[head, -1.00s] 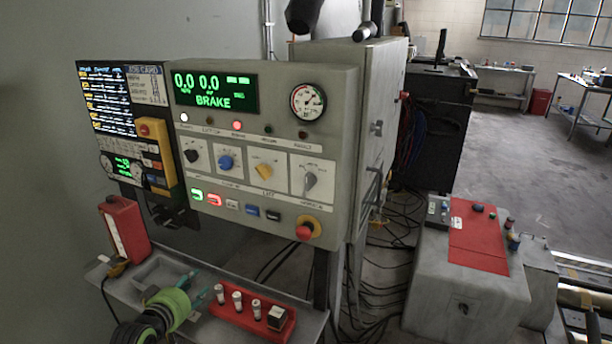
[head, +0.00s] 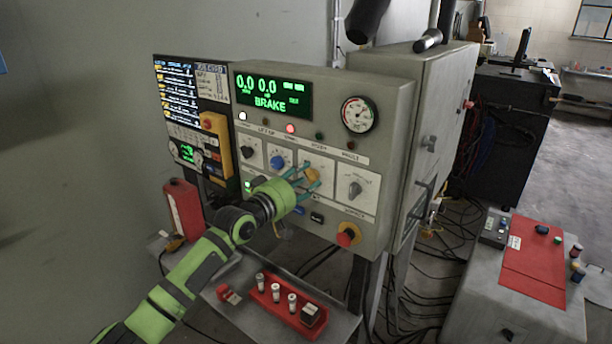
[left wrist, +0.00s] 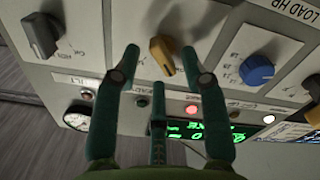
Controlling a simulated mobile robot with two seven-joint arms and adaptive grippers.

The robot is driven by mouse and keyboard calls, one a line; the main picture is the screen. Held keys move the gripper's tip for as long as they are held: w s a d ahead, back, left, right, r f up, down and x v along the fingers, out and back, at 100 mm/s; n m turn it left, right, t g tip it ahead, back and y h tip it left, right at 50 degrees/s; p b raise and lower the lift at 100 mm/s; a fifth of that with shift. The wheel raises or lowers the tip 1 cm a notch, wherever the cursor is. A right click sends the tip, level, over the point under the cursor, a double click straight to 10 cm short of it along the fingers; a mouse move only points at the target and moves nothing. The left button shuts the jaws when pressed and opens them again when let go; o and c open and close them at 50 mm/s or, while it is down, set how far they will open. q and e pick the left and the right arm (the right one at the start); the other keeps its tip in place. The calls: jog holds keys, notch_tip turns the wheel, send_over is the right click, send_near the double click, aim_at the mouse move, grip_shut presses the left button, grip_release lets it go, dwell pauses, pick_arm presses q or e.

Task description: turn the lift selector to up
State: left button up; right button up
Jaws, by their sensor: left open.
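In the left wrist view, where the panel appears upside down, the yellow knob (left wrist: 163,53) lies between the spread fingertips (left wrist: 161,55). Visible gaps separate it from both fingers, and I cannot tell how far the tips are from the panel. My right gripper is out of view.
A red emergency button (head: 347,236) sits below the dials at the right. The shelf below holds a red tray (head: 284,305) with small cylinders. A red box (head: 183,209) stands at the left. A black knob (head: 249,148) is on the same strip.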

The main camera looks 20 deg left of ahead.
pick_arm(q)
jog(key=shift+w, duration=0.35)
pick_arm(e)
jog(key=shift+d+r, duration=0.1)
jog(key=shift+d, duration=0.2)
pick_arm(q)
jog(key=shift+c, duration=0.4)
grip_shut()
